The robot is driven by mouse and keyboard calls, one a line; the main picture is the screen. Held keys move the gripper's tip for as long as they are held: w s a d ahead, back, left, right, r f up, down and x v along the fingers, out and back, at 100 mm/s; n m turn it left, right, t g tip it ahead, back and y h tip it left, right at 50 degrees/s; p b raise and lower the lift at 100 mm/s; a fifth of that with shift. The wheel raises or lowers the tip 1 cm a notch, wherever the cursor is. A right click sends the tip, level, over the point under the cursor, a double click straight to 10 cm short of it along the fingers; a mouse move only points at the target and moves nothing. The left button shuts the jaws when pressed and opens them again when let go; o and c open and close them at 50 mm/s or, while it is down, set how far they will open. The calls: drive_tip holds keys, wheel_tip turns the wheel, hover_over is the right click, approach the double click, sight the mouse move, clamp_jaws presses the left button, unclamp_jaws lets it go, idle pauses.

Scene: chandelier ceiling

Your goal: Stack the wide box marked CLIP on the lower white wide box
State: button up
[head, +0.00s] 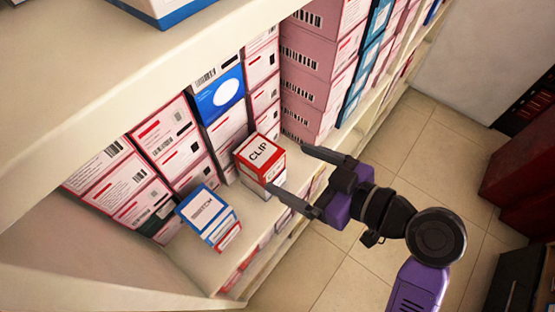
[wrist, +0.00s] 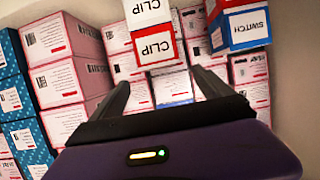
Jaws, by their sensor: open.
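The CLIP box (head: 261,149), white and red with its lettered top showing, stands upright near the front of the shelf. A paler box portion (head: 262,184) shows below its red side; I cannot tell whether this is a separate lower white box. In the wrist view the red-edged CLIP face (wrist: 156,48) lies just beyond the fingertips, with another white face marked CLIP (wrist: 147,11) adjoining it. My gripper (head: 288,170) is open and empty, its fingers spread beside the box on its aisle side. The gripper also shows in the wrist view (wrist: 160,80).
A blue and white SWITCH box (head: 208,216) stands left of the CLIP box. Stacked boxes (head: 168,143) fill the shelf behind, and large pink boxes (head: 318,65) stand to the right. An upper shelf board (head: 110,70) overhangs. The aisle floor (head: 345,265) is clear.

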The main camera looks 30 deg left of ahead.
drive_tip(key=shift+v, duration=1.1)
drive_tip(key=s+d+f+m+t+h, duration=0.3)
drive_tip(key=d+f+m+t+h, duration=0.15)
drive_tip(key=d+f+m, duration=0.35)
drive_tip(key=s+d+f+m+t+h, duration=0.25)
drive_tip(key=d+f+m+t, duration=0.3)
drive_tip(key=d, duration=0.35)
drive_tip(key=s+d+r+m+t+h, duration=0.25)
drive_tip(key=s+d+h, duration=0.35)
drive_tip(key=s+d, duration=0.45)
drive_tip(key=s+d+r+m+t+h, duration=0.1)
drive_tip(key=s+d+r, duration=0.2)
drive_tip(key=s+r, duration=0.2)
wheel_tip(320, 180, up, 2)
drive_tip(key=shift+s+d+r, duration=0.1)
drive_tip(key=shift+s+d, duration=0.25)
drive_tip(key=shift+s, duration=0.05)
